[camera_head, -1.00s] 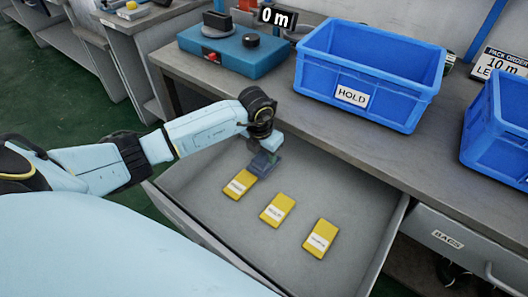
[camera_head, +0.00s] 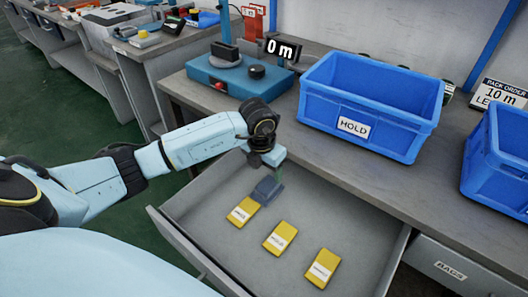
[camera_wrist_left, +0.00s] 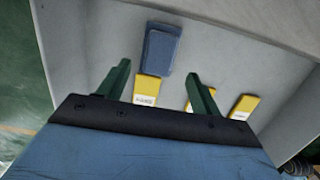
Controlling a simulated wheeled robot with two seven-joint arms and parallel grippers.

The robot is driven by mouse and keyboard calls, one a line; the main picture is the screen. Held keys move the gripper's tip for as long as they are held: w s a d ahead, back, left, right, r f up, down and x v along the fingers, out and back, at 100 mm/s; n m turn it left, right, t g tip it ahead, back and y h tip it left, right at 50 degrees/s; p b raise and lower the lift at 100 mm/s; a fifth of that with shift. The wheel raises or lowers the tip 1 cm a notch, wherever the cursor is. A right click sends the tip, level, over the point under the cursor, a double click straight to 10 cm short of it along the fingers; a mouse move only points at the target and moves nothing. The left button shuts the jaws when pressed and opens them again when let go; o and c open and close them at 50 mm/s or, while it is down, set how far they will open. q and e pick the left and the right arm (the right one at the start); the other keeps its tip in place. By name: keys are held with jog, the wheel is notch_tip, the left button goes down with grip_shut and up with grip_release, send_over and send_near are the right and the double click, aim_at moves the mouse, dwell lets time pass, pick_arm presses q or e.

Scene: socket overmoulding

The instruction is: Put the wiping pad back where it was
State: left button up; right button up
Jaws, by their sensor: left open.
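The wiping pad is a flat blue-grey block (camera_head: 267,190) lying in the open drawer (camera_head: 330,205), beside the far end of the leftmost yellow block (camera_head: 243,211). My left gripper (camera_head: 277,175) is just above the pad, open, with nothing visible between its fingers. In the left wrist view the pad (camera_wrist_left: 162,48) lies beyond the two green fingertips (camera_wrist_left: 160,72), apart from them. My right gripper is not in view.
Two more labelled yellow blocks (camera_head: 280,238) (camera_head: 322,268) lie to the right in the drawer. On the bench above stand a blue HOLD bin (camera_head: 385,85), a second blue bin (camera_head: 495,150) and a blue device (camera_head: 225,78).

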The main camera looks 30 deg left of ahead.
aim_at(264, 188)
pick_arm(q)
jog(key=r, duration=0.2)
jog(key=r+p, duration=0.1)
jog(key=r, duration=0.1)
jog(key=s+r, duration=0.1)
jog(key=r, duration=0.1)
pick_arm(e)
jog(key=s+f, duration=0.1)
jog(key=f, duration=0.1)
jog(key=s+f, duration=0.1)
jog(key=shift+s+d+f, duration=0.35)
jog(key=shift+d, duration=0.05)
